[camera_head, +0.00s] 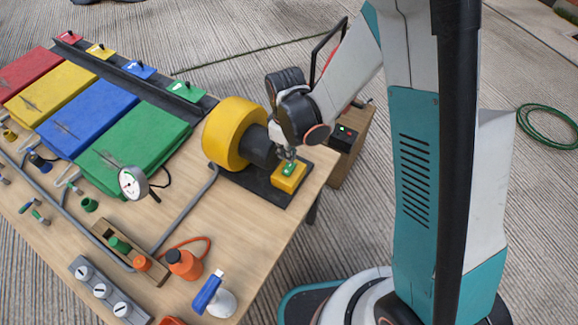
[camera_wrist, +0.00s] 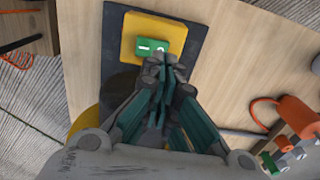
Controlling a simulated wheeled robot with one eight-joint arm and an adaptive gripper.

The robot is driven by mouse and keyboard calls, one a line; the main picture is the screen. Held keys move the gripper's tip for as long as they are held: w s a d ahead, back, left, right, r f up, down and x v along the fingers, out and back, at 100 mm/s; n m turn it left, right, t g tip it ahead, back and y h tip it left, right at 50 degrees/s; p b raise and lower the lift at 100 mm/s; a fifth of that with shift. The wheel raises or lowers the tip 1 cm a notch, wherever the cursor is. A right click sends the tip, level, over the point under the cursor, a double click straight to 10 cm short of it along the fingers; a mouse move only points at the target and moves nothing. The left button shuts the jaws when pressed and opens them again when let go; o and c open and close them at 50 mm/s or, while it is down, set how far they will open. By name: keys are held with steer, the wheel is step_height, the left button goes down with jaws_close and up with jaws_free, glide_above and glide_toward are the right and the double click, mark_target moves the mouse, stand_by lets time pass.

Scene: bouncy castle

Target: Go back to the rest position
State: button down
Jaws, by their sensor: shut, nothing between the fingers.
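My gripper (camera_head: 288,154) is at the right end of the table, just above a yellow switch box (camera_head: 289,178) with a green top. In the wrist view my gripper (camera_wrist: 163,62) has its fingers together, with nothing between them. Its tips are at the lower edge of the green rocker (camera_wrist: 152,46) on the yellow box (camera_wrist: 130,35). I cannot tell whether the tips touch it. The box sits on a dark base plate (camera_head: 238,179) beside a yellow and black blower (camera_head: 231,132).
The wooden table (camera_head: 255,235) carries coloured folded mats (camera_head: 135,148), a pressure gauge (camera_head: 133,183), an orange bottle (camera_head: 184,264) and a blue-handled tool (camera_head: 208,290). A wooden crate (camera_head: 352,150) with a black box stands behind my gripper. A green hose coil (camera_head: 547,126) lies on the open ground at right.

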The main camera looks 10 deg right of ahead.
stand_by(0.3)
steer(key=s+d+r+m+t, duration=0.2)
steer(key=s+d+r+m, duration=0.1)
steer(key=r, duration=0.5)
steer(key=s+d+r+m+t, duration=0.2)
steer(key=s+d+r+m, duration=0.2)
steer(key=r, duration=0.5)
steer(key=s+d+r+m+t, duration=0.3)
steer(key=s+d+r, duration=0.3)
steer(key=d+r, duration=0.1)
steer(key=shift+d+r, duration=0.15)
steer(key=shift+r, duration=0.75)
